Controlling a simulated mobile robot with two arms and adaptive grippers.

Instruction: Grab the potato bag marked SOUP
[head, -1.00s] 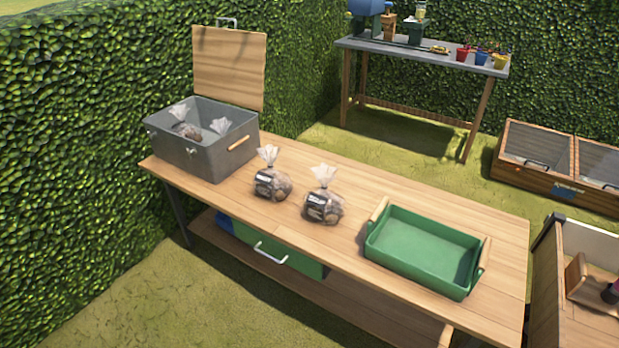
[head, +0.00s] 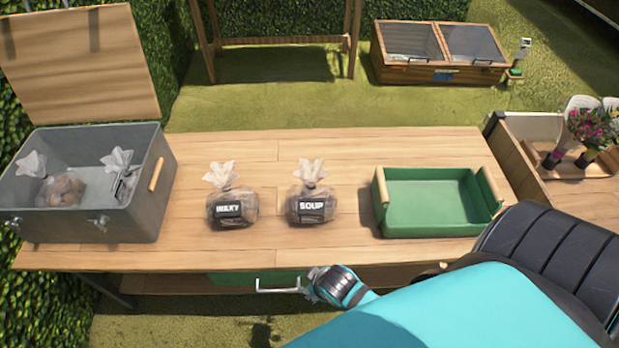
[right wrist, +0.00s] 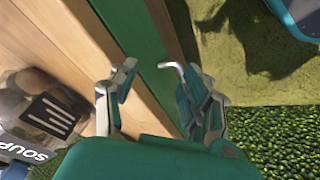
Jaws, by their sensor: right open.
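The potato bag marked SOUP (head: 311,200) stands upright on the wooden table, a clear bag with a dark label and a white gathered top. A similar bag marked WAXY (head: 232,202) stands to its left. In the right wrist view the SOUP bag (right wrist: 42,108) lies at the left edge, partly cut off, outside the fingers. My right gripper (head: 316,281) is at the table's front edge, below the SOUP bag in the picture. My left gripper is not in view.
A grey metal box (head: 88,222) with its lid raised holds more bags at the left. A green tray (head: 432,226) stands right of the SOUP bag. A drawer handle (head: 272,290) sticks out beside my right gripper. The tabletop behind the bags is clear.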

